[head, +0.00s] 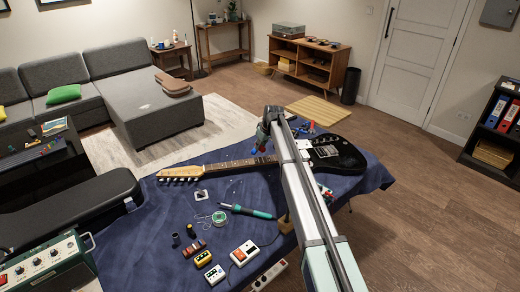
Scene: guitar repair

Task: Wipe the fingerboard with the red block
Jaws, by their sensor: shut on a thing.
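The electric guitar lies on the blue-covered table, its black body (344,157) to the right and its pale headstock (180,173) to the left. Its dark fingerboard (232,164) runs between them, partly hidden near the body by my arm. My gripper (258,146) is above the body end of the fingerboard, pointing down and shut. A small red patch at its tips appears to be the red block (253,151). Whether the block touches the strings or fingerboard is too small to tell.
The blue cloth (160,221) holds a soldering iron (245,211), a wire coil (203,221), a white pedal (244,253) and a yellow pedal (203,258) in front of the guitar. A green amplifier (48,266) and black case (70,203) stand left. Small red and blue items lie behind my arm.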

